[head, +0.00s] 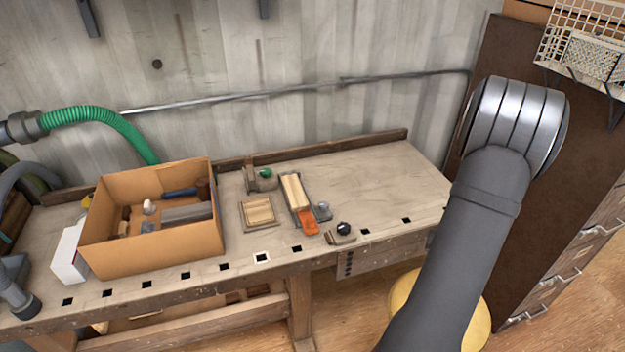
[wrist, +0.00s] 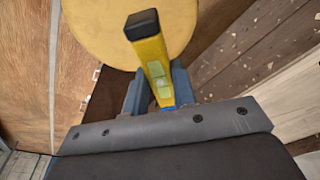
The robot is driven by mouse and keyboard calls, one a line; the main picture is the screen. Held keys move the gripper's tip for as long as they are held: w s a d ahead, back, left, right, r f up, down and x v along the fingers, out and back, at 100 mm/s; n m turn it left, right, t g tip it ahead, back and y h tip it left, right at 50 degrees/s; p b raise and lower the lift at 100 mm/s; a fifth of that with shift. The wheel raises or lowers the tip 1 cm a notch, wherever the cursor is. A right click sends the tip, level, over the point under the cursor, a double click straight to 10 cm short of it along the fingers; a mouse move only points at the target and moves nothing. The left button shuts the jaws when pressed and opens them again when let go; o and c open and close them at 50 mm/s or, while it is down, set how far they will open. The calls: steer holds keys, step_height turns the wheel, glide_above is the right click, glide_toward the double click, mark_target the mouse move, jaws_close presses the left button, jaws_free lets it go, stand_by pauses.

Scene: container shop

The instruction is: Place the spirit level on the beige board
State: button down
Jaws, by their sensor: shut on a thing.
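My gripper (wrist: 160,92) is shut on the yellow spirit level (wrist: 150,52) in the wrist view. The level has a black end cap and a pale green vial, and its capped end sticks out beyond the blue-grey fingers. The gripper and the level do not show in the head view. A small square beige board (head: 257,211) lies on the workbench just right of the cardboard box. A longer pale wooden piece (head: 294,192) with an orange part lies to its right; I cannot tell which one is the named board.
The cardboard box (head: 152,255) with tools stands on the left of the workbench (head: 380,172). A small tool with a black knob (head: 342,231) sits near the front edge. The bench's right part is clear. A round yellow stool (wrist: 97,28) is below the gripper.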

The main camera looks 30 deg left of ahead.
steer(key=w+a+r+n, duration=0.2)
steer(key=w+a+r, duration=0.2)
steer(key=a, duration=0.6)
steer(key=w+a+r+n, duration=0.25)
steer(key=w+a, duration=0.25)
steer(key=a, duration=0.4)
steer(key=a+r+n, duration=0.1)
steer(key=a+r, duration=0.2)
steer(key=a, duration=0.3)
steer(key=a+r+n+y, duration=0.1)
steer(key=a+r, duration=0.2)
steer(key=a, duration=0.3)
steer(key=a+r+n, duration=0.2)
steer(key=a+r, duration=0.1)
steer(key=a, duration=0.4)
glide_above(294, 189)
steer(key=d, duration=0.1)
steer(key=shift+g, duration=0.3)
step_height(294, 189, down, 6)
steer(key=shift+s+d+f, duration=0.1)
steer(key=shift+s, duration=0.05)
steer(key=shift+a+f, duration=0.35)
steer(key=shift+a, duration=0.05)
steer(key=shift+f, duration=1.9)
steer(key=c, duration=1.2)
jaws_free()
